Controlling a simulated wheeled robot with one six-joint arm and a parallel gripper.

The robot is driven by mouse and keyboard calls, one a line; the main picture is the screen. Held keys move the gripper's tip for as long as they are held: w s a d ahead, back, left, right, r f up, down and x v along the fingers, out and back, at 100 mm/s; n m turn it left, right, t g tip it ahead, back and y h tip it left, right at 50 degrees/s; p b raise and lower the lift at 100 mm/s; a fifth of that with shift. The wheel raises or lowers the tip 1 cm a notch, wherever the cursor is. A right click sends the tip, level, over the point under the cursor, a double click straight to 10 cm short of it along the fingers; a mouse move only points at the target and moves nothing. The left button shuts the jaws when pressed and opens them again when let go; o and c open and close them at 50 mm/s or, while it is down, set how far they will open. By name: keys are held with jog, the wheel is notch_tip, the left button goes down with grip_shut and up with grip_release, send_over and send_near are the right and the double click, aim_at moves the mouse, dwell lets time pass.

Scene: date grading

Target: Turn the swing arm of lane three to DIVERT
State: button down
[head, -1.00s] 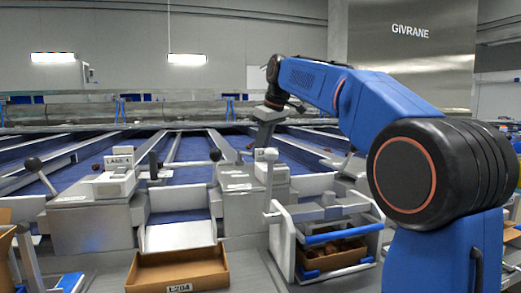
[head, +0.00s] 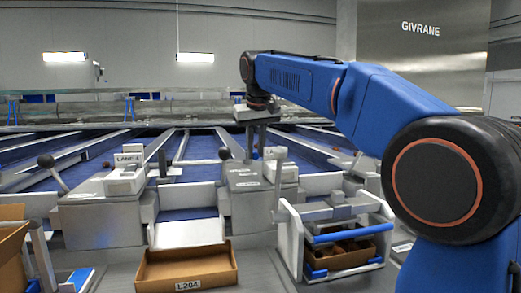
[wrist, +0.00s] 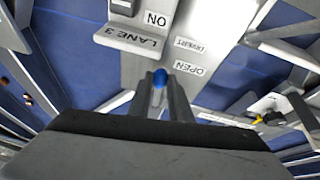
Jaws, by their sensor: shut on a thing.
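The lane three console shows in the wrist view with its LANE 3 plate (wrist: 140,39), a DIVERT label (wrist: 188,45) and an OPEN label (wrist: 189,68). My gripper (wrist: 162,88) is shut on a rounded blue knob (wrist: 160,77), close to the OPEN label; I take it for the swing arm's handle. The rest of the swing arm is hidden under the fingers.
A black-knobbed lever (head: 225,154) stands just left of my gripper. The lane four console (head: 95,215) is further left. An open cardboard box labelled L204 (head: 187,285) sits in front, and a white rack (head: 287,240) with a blue bar stands at right.

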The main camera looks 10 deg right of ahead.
jog(key=shift+a+m+h, duration=0.3)
jog(key=shift+a+m, duration=0.2)
jog(key=shift+m, duration=0.1)
jog(key=c, duration=1.6)
grip_release()
jog(key=shift+a, duration=0.1)
jog(key=shift+v, duration=8.7)
jog(key=shift+w, duration=0.1)
